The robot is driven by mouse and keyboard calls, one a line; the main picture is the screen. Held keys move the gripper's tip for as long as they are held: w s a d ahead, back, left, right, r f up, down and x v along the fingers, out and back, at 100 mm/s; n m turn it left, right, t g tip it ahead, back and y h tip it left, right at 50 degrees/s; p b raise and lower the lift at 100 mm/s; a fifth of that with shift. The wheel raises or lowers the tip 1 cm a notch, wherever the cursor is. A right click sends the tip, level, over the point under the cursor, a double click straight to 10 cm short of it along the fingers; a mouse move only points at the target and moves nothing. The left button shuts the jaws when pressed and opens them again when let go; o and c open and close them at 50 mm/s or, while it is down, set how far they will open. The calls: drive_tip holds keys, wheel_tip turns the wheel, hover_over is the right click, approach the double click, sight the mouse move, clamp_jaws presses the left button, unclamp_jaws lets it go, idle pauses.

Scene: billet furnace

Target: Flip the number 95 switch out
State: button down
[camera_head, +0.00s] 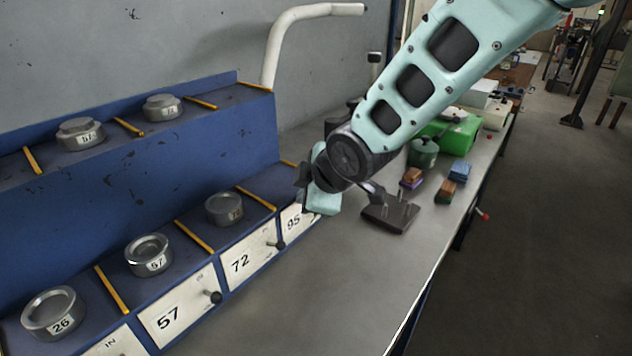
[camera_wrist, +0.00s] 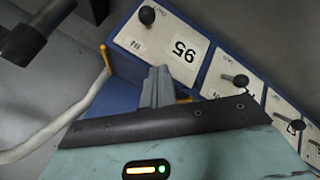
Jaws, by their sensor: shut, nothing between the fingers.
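The white number 95 panel (camera_head: 294,221) is at the far end of the blue stand's front row, and my gripper (camera_head: 318,190) covers its right part in the head view. In the wrist view the 95 panel (camera_wrist: 178,45) shows tilted, with its black-knobbed switch (camera_wrist: 147,15) near the upper left edge. A small "IN" label lies between the knob and my fingers; the other label is too small to read surely. My gripper (camera_wrist: 158,72) is shut and empty. Its fingers appear over the blue stand beside the panel, apart from the knob.
The blue stand (camera_head: 190,195) carries round metal weights. The 72 panel (camera_head: 248,260) and 57 panel (camera_head: 180,312) have similar knobs. A bent pale pipe (camera_head: 275,45) rises behind. A dark plate (camera_head: 390,215), small blocks and a green box (camera_head: 450,130) lie right. The near grey bench is clear.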

drive_tip(key=d+f, duration=0.1)
drive_tip(key=w+d+f, duration=0.1)
drive_tip(key=d, duration=0.1)
drive_tip(key=shift+d+p, duration=0.1)
drive_tip(key=shift+p, duration=0.3)
drive_tip(key=shift+f+b, duration=0.2)
drive_tip(key=shift+b, duration=0.3)
